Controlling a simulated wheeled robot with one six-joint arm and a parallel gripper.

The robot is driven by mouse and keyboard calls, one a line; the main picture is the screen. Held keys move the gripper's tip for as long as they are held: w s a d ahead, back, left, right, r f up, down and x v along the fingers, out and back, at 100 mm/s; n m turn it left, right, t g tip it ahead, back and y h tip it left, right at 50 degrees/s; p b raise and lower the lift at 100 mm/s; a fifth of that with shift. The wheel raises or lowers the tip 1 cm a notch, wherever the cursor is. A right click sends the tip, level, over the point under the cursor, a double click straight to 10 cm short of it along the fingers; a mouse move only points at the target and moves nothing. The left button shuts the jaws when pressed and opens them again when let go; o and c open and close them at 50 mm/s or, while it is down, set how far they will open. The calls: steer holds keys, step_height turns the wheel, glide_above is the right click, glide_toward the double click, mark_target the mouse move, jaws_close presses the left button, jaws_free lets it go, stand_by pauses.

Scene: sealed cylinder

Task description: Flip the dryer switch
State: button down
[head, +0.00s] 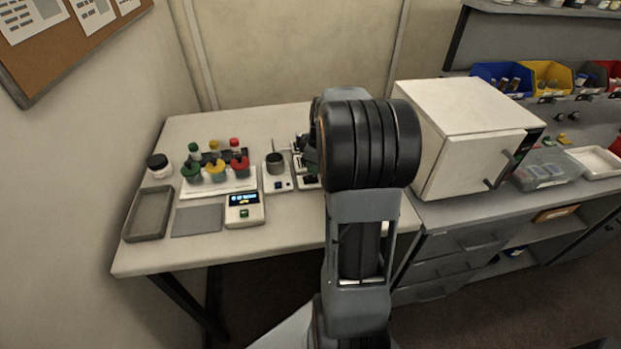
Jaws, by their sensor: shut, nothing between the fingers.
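No thing is plainly marked as a dryer. A white oven-like cabinet (455,130) with a closed, handled door stands on the right bench. I cannot tell the switch positions. My arm rises in the middle of the view and hides its own end; my gripper is not seen.
A grey tray (149,213), a grey mat (197,220), a dark-lidded jar (158,165) and a white rack (218,183) of coloured-capped bottles occupy the table's left. Partly hidden dark equipment (304,163) stands beside my arm. The table's front left strip is clear.

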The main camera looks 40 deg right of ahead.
mark_target(314, 176)
steer(key=shift+f+b, duration=0.65)
steer(key=shift+f, duration=0.3)
stand_by(0.3)
steer(key=shift+r, duration=0.15)
steer(key=shift+r+p, duration=2.55)
steer(key=shift+r, duration=0.85)
